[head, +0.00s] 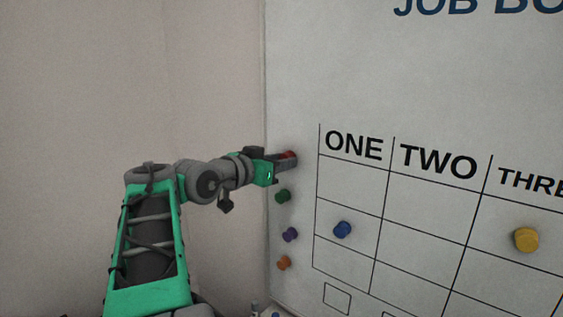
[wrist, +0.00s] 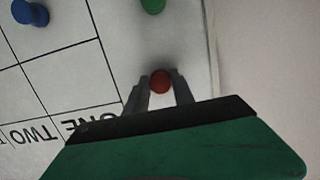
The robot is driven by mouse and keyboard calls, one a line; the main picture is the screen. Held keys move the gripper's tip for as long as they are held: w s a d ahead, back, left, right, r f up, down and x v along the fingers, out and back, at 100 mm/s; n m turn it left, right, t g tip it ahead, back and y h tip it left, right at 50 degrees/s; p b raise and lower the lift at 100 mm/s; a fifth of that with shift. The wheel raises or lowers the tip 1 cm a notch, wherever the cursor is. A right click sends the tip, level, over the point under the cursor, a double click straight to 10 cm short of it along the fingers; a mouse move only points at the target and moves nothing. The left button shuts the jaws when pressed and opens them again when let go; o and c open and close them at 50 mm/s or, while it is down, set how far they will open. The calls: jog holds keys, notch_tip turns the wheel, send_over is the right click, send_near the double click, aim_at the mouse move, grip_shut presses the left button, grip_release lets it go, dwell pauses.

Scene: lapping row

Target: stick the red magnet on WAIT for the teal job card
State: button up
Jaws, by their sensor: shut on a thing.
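The red magnet (head: 290,155) is at the left margin of the white job board (head: 350,80), left of the ONE column. My gripper (head: 284,159) is shut on it. In the wrist view the red magnet (wrist: 160,81) sits between the two fingers of my gripper (wrist: 160,84). It is at or very close to the board face; I cannot tell whether it touches. The board's grid shows columns ONE, TWO and part of THREE. No WAIT label and no teal job card are in view.
Below the red magnet, green (head: 282,196), purple (head: 290,234) and orange (head: 284,262) magnets line the left margin. A blue magnet (head: 342,229) is in column ONE and a yellow magnet (head: 526,239) further right. A plain wall (head: 80,100) is at the left.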

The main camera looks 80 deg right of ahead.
jog(key=shift+w+a, duration=0.1)
grip_shut()
jog(key=shift+f+b+v, duration=0.2)
jog(key=shift+b+v, duration=0.3)
jog(key=shift+v, duration=0.9)
jog(key=shift+a, duration=0.1)
jog(key=shift+f+b+v, duration=0.2)
jog(key=shift+b+v, duration=0.2)
jog(key=shift+v, duration=1.05)
jog(key=shift+f+b+v, duration=0.2)
jog(key=shift+b+v, duration=0.2)
jog(key=shift+v, duration=1.05)
